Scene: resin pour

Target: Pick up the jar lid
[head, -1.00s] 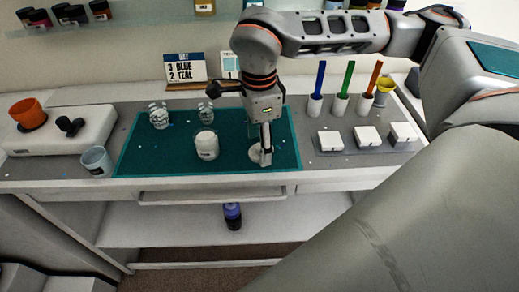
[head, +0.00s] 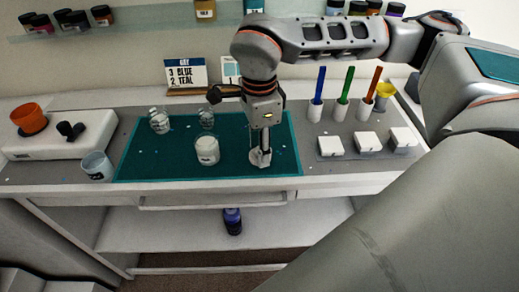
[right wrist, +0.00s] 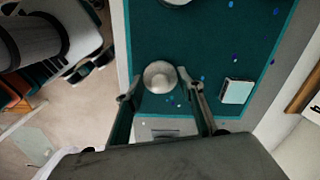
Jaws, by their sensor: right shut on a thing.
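The jar lid (right wrist: 160,76) is a round, pale grey disc, seen between the fingers of my right gripper (right wrist: 158,92) in the right wrist view. In the head view my right gripper (head: 260,158) points down at the front right part of the teal mat (head: 230,174), and its fingers cover most of the lid. The right gripper is shut on the lid. Whether the lid is clear of the mat cannot be told. A white jar (head: 207,151) stands on the mat left of the gripper. My left gripper is not in view.
Two clear jars (head: 159,121) stand at the mat's back left. White boxes (head: 368,141) and upright coloured sticks (head: 348,87) are at the right.

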